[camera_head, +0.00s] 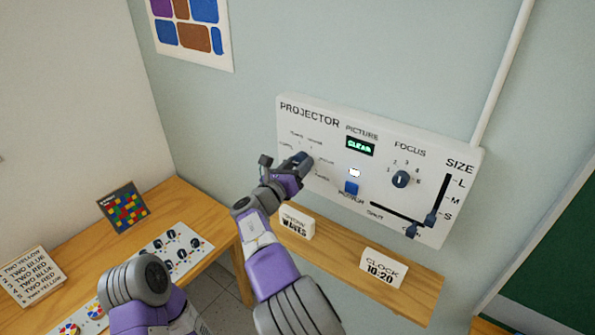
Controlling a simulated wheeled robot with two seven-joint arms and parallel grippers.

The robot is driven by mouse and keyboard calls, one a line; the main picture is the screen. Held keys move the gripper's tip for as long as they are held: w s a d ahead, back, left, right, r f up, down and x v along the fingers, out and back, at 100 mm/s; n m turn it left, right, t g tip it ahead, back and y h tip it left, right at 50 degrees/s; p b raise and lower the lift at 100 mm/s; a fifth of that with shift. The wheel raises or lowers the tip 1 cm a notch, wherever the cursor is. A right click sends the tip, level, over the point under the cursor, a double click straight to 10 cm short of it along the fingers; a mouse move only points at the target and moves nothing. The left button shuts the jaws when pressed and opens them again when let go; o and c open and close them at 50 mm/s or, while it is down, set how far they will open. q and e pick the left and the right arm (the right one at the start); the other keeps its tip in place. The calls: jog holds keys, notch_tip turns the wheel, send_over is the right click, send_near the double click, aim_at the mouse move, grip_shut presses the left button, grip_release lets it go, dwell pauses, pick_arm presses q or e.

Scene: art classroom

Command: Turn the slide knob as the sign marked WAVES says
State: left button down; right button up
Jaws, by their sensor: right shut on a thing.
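The white projector panel (430,135) hangs on the wall. A dark slide knob (302,158) sits at its left side, ringed by small word labels too small to read surely. My right gripper (295,164) is shut on this knob and hides much of it, so I cannot tell where it points. The sign marked WAVES (297,224) stands on the wooden shelf below, with a smaller line above the word. A lit picture display (360,146) reads what looks like CLEAR. My left arm shows at the lower left, but its gripper is not in view.
A CLOCK 10:20 sign (383,268) shares the shelf (335,252). A wooden table (190,200) at left holds a card of coloured lines (33,277) and a mosaic tile (124,207).

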jog(key=m+h+b, duration=0.1)
jog(key=m+b, duration=0.2)
jog(key=m, duration=0.5)
jog(key=m+g+b, duration=0.1)
jog(key=m+b, duration=0.2)
jog(key=m, duration=0.5)
jog(key=m+h+b, duration=0.1)
jog(key=m+b, duration=0.2)
jog(key=m, duration=0.5)
jog(key=shift+w+a+f+h+b, duration=0.1)
jog(key=shift+a+h+b, duration=0.05)
jog(key=shift+h+b, duration=0.2)
jog(key=m+g, duration=0.1)
jog(key=m, duration=0.5)
jog(key=shift+m, duration=0.3)
jog(key=m, duration=0.6)
jog(key=shift+g, duration=0.4)
jog(key=m+y, duration=0.1)
jog(key=m, duration=0.4)
jog(key=shift+b, duration=0.3)
jog(key=shift+m+y+b, duration=0.35)
jog(key=shift+m+b, duration=0.25)
jog(key=shift+m, duration=1.9)
